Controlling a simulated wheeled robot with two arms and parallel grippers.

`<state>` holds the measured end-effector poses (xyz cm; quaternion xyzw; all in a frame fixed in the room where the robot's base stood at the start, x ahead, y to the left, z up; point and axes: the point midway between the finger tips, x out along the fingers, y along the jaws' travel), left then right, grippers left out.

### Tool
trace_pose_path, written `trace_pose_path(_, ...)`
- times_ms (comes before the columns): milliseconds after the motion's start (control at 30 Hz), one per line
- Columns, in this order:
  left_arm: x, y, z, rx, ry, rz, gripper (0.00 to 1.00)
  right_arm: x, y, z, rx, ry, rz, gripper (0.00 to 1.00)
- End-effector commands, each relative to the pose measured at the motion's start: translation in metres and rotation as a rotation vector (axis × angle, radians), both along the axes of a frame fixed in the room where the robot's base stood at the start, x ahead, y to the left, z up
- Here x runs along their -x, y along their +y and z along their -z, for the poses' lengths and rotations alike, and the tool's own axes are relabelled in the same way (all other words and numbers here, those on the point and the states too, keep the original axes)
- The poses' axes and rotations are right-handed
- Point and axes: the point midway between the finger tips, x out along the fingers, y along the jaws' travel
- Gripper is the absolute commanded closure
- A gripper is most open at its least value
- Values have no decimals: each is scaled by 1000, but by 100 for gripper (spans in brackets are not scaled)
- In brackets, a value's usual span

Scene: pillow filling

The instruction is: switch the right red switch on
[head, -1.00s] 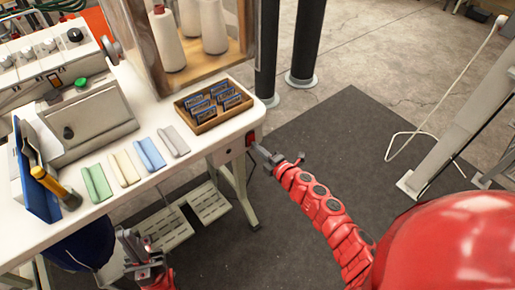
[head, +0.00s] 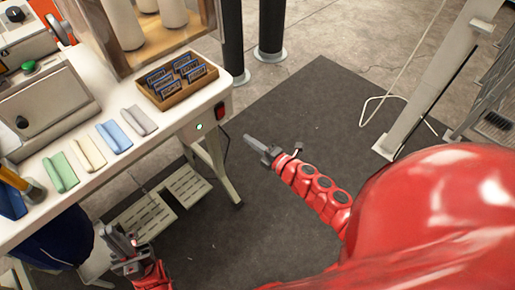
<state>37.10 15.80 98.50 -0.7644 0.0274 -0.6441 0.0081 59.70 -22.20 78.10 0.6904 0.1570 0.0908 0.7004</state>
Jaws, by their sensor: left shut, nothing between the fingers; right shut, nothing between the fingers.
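The red switch (head: 219,111) sits in a dark housing at the right end of the white table's front edge. A small pale green light (head: 199,127) shows on the edge to its left. I cannot tell the switch's position at this size. My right gripper (head: 248,139) is shut and empty, its tip pointing up-left toward the switch, a short gap below and right of it, not touching. My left gripper (head: 104,231) is shut and empty, low at the left, below the table front and far from the switch.
The white table (head: 90,190) carries a wooden tray (head: 187,98) of blue-edged packets, several folded cloths (head: 113,136) and a grey machine (head: 45,105). Footrest plates (head: 187,186) and a table leg (head: 224,175) stand below. Dark mat (head: 300,110) to the right is clear.

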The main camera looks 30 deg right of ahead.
Motion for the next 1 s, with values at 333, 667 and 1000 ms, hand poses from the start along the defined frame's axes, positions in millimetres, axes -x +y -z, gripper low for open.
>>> trace_pose_path(333, 0, 0, 4, 0, 0, 0, 100, 27, -9, 2, 1, -3, -2, 100)
trace_pose_path(667, 0, 0, 4, 0, 0, 0, 100, 27, -9, 3, 0, -1, -2, 100)
trace_pose_path(1000, 0, 0, 3, 0, 0, 0, 100, 37, 26, -12, -203, -35, -94, 100)
